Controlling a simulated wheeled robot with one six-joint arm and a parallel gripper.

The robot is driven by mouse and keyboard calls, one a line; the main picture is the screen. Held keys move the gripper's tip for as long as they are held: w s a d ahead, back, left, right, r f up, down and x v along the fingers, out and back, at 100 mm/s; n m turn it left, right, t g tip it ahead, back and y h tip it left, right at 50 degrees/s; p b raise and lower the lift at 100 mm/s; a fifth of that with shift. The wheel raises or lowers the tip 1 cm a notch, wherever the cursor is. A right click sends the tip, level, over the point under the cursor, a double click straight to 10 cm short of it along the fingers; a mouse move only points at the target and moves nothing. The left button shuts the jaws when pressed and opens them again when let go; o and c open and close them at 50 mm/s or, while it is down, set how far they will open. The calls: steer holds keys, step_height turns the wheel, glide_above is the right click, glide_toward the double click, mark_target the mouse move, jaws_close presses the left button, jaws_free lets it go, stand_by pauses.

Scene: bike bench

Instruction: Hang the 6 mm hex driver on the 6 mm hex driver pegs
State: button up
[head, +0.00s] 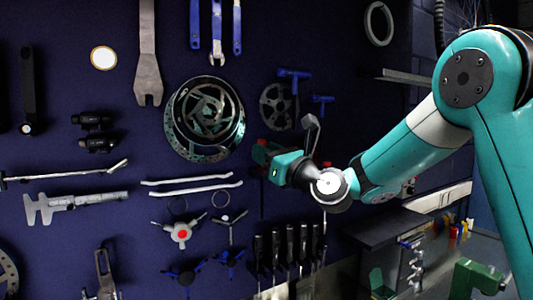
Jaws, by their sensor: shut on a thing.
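My gripper (264,158) is in front of the dark blue tool board, right of and below the round cassette. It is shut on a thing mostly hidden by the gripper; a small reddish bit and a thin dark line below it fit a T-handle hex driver. I cannot read its size. Two blue T-handle drivers hang on the board, a larger one (293,75) and a smaller one (322,99), above and right of my gripper. The 6 mm pegs cannot be made out. I cannot tell the gap between the held thing and the board.
A cassette (205,118) and a chainring (279,105) hang close by. Below my gripper are black-handled screwdrivers (289,243) in a row and three-armed tools (181,232). Silver levers (192,186) hang to the left. A bench with a green vise (478,278) is at lower right.

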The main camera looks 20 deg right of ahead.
steer(key=o, duration=1.1)
steer(key=shift+f, duration=0.1)
steer(key=shift+c, duration=0.2)
steer(key=b+v, duration=0.9)
steer(key=v, duration=0.7)
steer(key=s+a+f+n+g+y, duration=0.1)
steer(key=s+a+f+n+g, duration=0.5)
steer(key=n, duration=0.5)
steer(key=s+a+f+n+g, duration=0.4)
steer(key=a+f+n+g, duration=0.35)
steer(key=n, duration=0.25)
steer(key=s+d+f+n+g+h, duration=0.1)
steer(key=s+f+n+g+h, duration=0.4)
steer(key=s+f+n, duration=0.4)
steer(key=shift+s+d+f+n+h+b, duration=0.3)
steer(key=shift+s+n+h, duration=0.85)
steer(key=shift+n, duration=2.45)
